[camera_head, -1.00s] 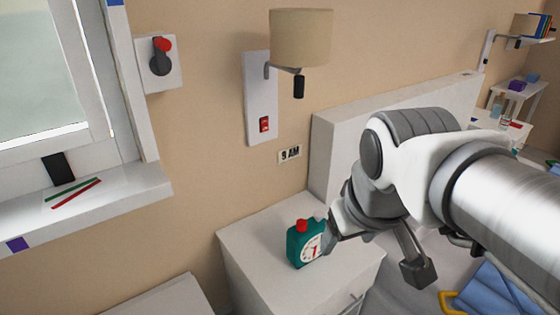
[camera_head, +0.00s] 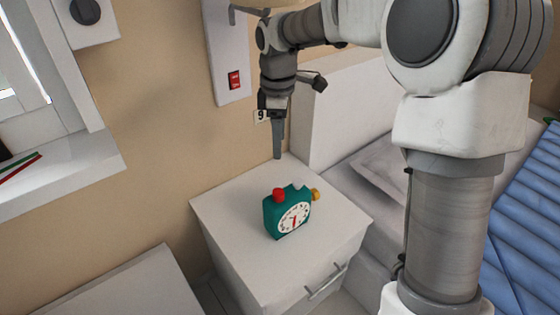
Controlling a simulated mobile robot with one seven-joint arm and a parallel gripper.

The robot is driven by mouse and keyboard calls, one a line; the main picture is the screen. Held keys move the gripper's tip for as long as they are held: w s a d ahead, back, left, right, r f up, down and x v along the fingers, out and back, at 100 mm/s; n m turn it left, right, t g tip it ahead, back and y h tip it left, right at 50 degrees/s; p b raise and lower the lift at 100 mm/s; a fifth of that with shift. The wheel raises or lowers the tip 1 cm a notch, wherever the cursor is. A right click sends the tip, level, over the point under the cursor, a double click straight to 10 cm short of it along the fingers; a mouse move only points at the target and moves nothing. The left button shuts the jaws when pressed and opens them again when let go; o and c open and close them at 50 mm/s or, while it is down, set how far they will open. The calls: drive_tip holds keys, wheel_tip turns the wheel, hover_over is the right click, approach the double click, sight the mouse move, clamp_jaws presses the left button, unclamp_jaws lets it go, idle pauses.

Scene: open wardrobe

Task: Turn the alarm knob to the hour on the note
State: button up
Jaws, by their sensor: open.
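A teal alarm clock (camera_head: 271,218) stands on the white nightstand. It has a white dial (camera_head: 293,218) with a red hand, a red button (camera_head: 279,195) on top and a yellow-orange knob (camera_head: 315,194) on its right side. The note (camera_head: 261,116) on the wall shows a "9"; my gripper hides the rest, which read "9 AM" in the earlier view. My gripper (camera_head: 278,155) points down, open and empty, above the nightstand's back edge. It is behind and above the clock, apart from it. Its fingers overlap in this side view.
The nightstand top (camera_head: 335,225) is clear around the clock. A white headboard (camera_head: 345,105) and a bed with a blue cover (camera_head: 525,215) lie to the right. A wall plate with a red switch (camera_head: 234,80) is close to my arm. A window sill (camera_head: 60,175) is at left.

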sight(278, 192)
drive_tip(key=f+b, duration=0.2)
drive_tip(key=f, duration=0.4)
drive_tip(key=f+b, duration=0.1)
drive_tip(key=f, duration=0.5)
drive_tip(key=w+f+b, duration=0.1)
drive_tip(key=f+b, duration=0.1)
drive_tip(key=f, duration=0.4)
drive_tip(key=shift+a+b, duration=0.1)
drive_tip(key=shift+b, duration=0.25)
clamp_jaws()
